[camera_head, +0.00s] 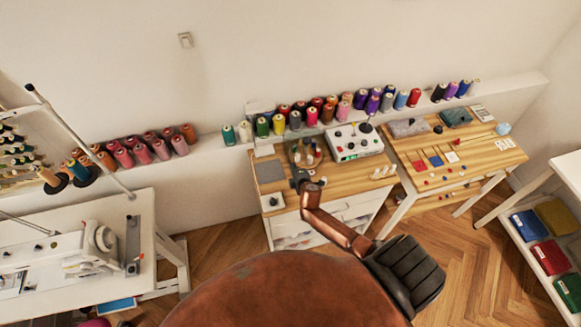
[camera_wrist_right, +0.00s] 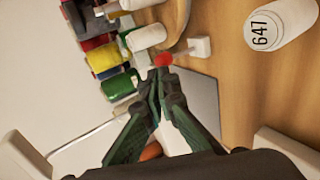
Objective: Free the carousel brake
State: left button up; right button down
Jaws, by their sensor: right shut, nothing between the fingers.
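The carousel (camera_head: 306,163), a round stand with small spools, sits on the middle wooden table. Its wooden rim (camera_wrist_right: 178,22) shows at the top of the right wrist view. Beside it a red knob (camera_wrist_right: 162,60) is in line with a small white block (camera_wrist_right: 200,47), and looks like the brake lever. My right gripper (camera_head: 302,180) is in front of the carousel, and its fingers (camera_wrist_right: 157,78) are shut and empty. The tips are right at the red knob; I cannot tell whether they touch it. My left gripper is not in view.
A white cone marked 647 (camera_wrist_right: 280,22) stands to the right in the wrist view. A grey mat (camera_head: 269,171) lies left of the carousel, and a white control box (camera_head: 355,141) stands right. Thread cones (camera_head: 262,127) line the ledge behind.

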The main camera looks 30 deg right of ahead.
jog(key=shift+w+d, duration=0.1)
jog(key=shift+w, duration=0.05)
jog(key=shift+r+p, duration=0.75)
jog(key=shift+r, duration=0.1)
